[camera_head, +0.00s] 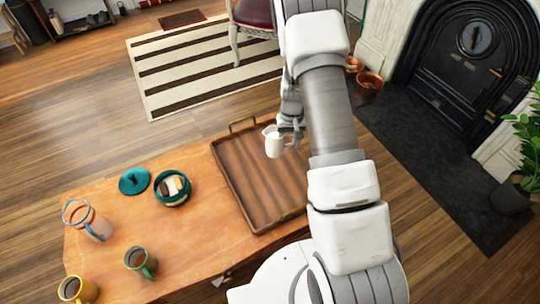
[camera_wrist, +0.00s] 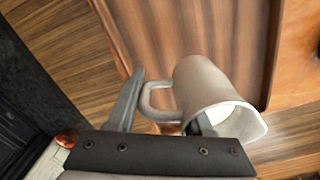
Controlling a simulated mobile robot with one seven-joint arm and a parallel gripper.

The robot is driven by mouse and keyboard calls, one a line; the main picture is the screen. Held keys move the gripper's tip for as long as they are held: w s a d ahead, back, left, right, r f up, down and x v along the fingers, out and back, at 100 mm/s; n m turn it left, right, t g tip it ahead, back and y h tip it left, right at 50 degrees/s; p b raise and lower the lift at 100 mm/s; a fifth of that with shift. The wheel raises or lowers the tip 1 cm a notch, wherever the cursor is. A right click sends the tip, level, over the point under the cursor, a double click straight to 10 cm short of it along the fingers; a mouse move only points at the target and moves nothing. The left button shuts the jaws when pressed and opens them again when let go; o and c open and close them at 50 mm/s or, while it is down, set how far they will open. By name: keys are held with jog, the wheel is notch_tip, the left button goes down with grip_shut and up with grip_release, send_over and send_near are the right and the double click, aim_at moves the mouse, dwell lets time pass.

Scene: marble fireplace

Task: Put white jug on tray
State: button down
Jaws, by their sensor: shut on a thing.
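The white jug (camera_head: 275,146) is in my gripper (camera_head: 290,130), over the far right part of the wooden tray (camera_head: 240,185) in the head view. In the wrist view the jug (camera_wrist: 205,90) has its handle between the fingers, and one finger reaches into its mouth. My gripper (camera_wrist: 165,105) is shut on the jug. The tray (camera_wrist: 120,35) lies behind the jug in the wrist view. The tray has raised rims and a handle at its far end. I cannot tell for sure whether the jug touches the tray. My arm hides the tray's right side.
Left of the tray on the table (camera_head: 120,205) are a teal bowl (camera_head: 172,188), a teal lid (camera_head: 134,181), a glass pitcher (camera_head: 88,222), a green mug (camera_head: 140,260) and a yellow mug (camera_head: 77,290). The visible tray floor is bare.

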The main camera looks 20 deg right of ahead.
jog(key=w+a+f, duration=0.1)
jog(key=w, duration=0.1)
jog(key=w+a+f+b, duration=0.1)
jog(key=w+a+f, duration=0.1)
jog(key=w+a+f+b, duration=0.1)
jog(key=w, duration=0.1)
jog(key=shift+w+a+f, duration=0.2)
jog(key=shift+f, duration=0.2)
jog(key=shift+f+b, duration=0.6)
jog(key=shift+f, duration=1.3)
jog(key=shift+f, duration=0.2)
jog(key=shift+c, duration=1.5)
grip_release()
